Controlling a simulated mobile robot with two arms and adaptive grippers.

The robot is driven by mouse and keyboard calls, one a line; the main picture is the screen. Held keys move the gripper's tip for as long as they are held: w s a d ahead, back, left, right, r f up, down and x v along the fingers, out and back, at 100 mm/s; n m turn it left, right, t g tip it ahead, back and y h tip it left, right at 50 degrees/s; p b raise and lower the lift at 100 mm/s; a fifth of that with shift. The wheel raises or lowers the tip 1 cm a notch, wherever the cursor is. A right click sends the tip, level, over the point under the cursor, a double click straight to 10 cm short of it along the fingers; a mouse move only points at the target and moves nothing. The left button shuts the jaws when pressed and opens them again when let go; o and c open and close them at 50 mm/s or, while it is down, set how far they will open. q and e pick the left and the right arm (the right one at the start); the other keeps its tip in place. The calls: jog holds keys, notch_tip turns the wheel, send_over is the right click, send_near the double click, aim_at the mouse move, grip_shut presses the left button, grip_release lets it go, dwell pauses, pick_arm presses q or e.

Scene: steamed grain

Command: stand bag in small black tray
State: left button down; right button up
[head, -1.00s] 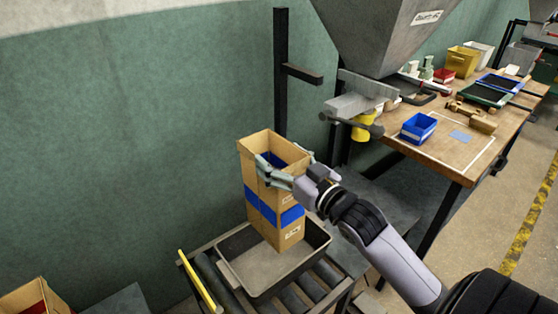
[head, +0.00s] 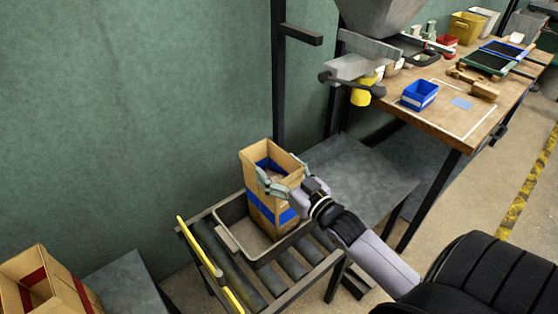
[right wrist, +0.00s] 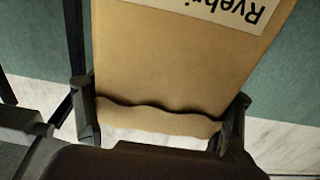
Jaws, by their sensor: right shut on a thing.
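The bag (head: 267,212) is a tall, open-topped brown paper bag with a blue band. It stands upright in the right part of the small black tray (head: 237,254), its base inside the rim; whether it touches the tray floor is hidden. My right gripper (head: 274,183) is shut on the bag's upper part from the right. In the right wrist view the bag (right wrist: 180,60) lies between the two fingers (right wrist: 160,115), with part of a printed label showing. My left gripper is not in view.
The tray sits on a roller stand (head: 290,262) with a yellow rail (head: 200,250). A red-banded bag (head: 45,285) stands at lower left. A grey metal platform (head: 360,178) lies behind right. A wooden workbench (head: 440,118) holds a blue bin (head: 419,95).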

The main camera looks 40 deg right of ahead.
jog(key=shift+f, duration=0.55)
jog(key=o, duration=1.6)
jog(key=shift+f, duration=0.5)
jog(key=o, duration=0.4)
jog(key=shift+r, duration=0.1)
jog(key=s, duration=0.8)
jog(key=s+d+b, duration=0.1)
jog(key=s, duration=0.3)
jog(key=shift+f, duration=0.25)
